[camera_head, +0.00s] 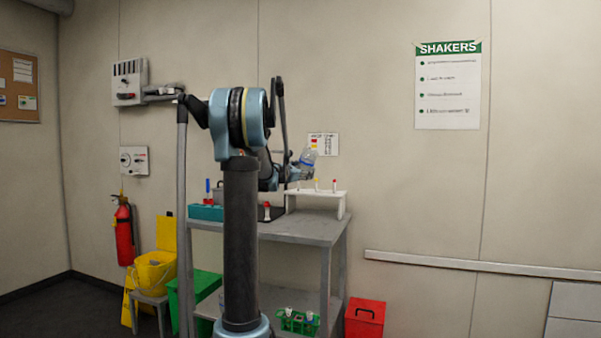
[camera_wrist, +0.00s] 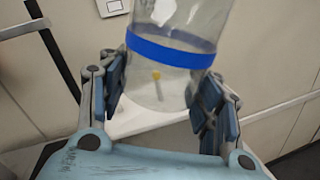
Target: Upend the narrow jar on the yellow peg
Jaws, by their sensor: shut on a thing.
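My gripper (camera_wrist: 165,95) is shut on a clear jar (camera_wrist: 168,98) with a blue band around it. In the head view the jar (camera_head: 308,160) is held tilted above the white rack (camera_head: 343,203), apart from it. I cannot tell which end of the jar is its mouth. A yellow peg (camera_head: 316,185) stands on the rack, below the jar. In the wrist view the yellow peg (camera_wrist: 156,76) shows through the clear wall of the jar. The gripper in the head view (camera_head: 297,172) is small and partly behind my arm.
The rack stands on a grey table (camera_head: 310,230). Another peg, with a red top (camera_head: 334,185), is at its right. A red-topped item (camera_head: 267,211) and a teal box (camera_head: 207,212) are to the left. Shelf below holds a green rack (camera_head: 298,321); a red bin (camera_head: 365,317) stands right.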

